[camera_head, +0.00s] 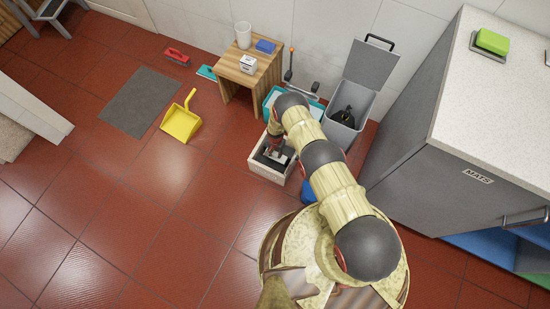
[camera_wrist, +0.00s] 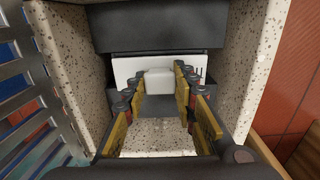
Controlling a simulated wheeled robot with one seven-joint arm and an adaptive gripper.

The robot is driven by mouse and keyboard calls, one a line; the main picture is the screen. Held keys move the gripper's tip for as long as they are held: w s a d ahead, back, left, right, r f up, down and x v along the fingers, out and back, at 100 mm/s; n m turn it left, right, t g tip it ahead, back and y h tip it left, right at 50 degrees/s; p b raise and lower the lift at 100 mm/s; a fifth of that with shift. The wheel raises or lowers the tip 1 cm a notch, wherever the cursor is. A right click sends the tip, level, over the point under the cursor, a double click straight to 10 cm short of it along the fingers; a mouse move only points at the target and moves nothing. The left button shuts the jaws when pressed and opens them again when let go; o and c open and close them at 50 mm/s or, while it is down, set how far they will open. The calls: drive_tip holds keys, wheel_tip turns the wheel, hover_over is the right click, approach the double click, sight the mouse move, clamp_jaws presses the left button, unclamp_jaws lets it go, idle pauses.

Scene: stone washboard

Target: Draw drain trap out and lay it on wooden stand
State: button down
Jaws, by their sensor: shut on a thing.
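The drain trap (camera_wrist: 158,82) appears as a pale block on a white plate in the wrist view. It lies inside a speckled stone trough (camera_wrist: 70,70). My gripper (camera_wrist: 160,88) reaches down into the trough, with its yellow-padded fingers on both sides of the block and shut on it. In the head view my gripper (camera_head: 279,155) is within the trough (camera_head: 267,174), and the trap is mostly hidden. The wooden stand (camera_head: 233,70) is against the wall, beyond the trough. It holds a white cup (camera_head: 243,35), a blue block (camera_head: 265,46) and a small white box (camera_head: 248,64).
A grey bin (camera_head: 353,128) with a raised lid stands right of the trough, near a grey counter (camera_head: 420,160). A teal tub (camera_head: 273,95) is behind the trough. A yellow dustpan (camera_head: 181,122), grey mat (camera_head: 142,102) and red brush (camera_head: 177,57) lie left. Open floor is at lower left.

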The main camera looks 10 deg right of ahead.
drive_tip(key=shift+r+p, duration=2.65)
drive_tip(key=shift+r, duration=2.1)
drive_tip(key=shift+r, duration=0.1)
